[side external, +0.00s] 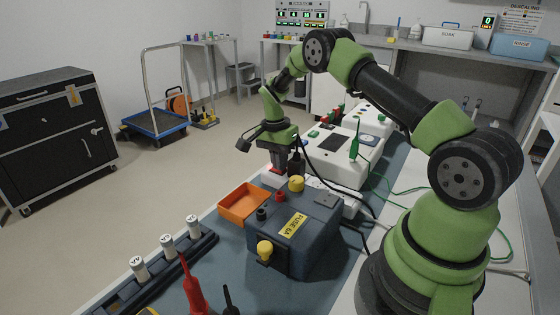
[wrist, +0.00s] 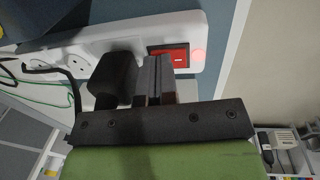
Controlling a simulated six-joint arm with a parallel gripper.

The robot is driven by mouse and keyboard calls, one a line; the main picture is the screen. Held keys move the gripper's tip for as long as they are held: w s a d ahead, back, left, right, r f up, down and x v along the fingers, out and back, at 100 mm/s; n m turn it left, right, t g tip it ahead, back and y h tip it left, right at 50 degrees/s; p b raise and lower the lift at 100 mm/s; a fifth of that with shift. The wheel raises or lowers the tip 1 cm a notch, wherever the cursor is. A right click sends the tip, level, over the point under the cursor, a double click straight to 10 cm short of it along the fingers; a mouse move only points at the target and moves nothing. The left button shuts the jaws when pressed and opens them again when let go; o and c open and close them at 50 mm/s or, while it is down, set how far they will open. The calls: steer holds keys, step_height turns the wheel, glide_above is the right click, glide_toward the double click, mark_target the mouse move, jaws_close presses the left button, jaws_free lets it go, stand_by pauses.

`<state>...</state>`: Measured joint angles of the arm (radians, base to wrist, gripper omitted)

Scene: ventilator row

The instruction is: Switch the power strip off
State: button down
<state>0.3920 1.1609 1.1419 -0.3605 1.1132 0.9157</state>
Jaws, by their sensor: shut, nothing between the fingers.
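The white power strip (wrist: 75,45) lies across the top of the wrist view, with a black plug (wrist: 115,78) in it. Its red rocker switch (wrist: 180,52) sits near the right end, beside a round, pinkish lamp (wrist: 197,56) that looks lit. My gripper (wrist: 158,62) is shut and empty, its fingertips over the left part of the switch. Whether they touch it cannot be told. In the side view my gripper (side external: 278,165) points down at the strip, which is mostly hidden behind a blue-grey box.
The blue-grey fuse box (side external: 310,250) stands in front of the strip, with an orange tray (side external: 243,204) to its left. White devices (side external: 340,158) and green and black cables lie behind and to the right. A fuse rack (side external: 150,278) and red tool (side external: 193,290) are in front.

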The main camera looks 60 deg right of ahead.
stand_by(0.3)
steer(key=shift+s+f, duration=0.45)
steer(key=shift+f, duration=0.25)
steer(key=shift+d, duration=0.1)
stand_by(0.9)
steer(key=shift+w+r, duration=0.1)
steer(key=shift+w, duration=0.75)
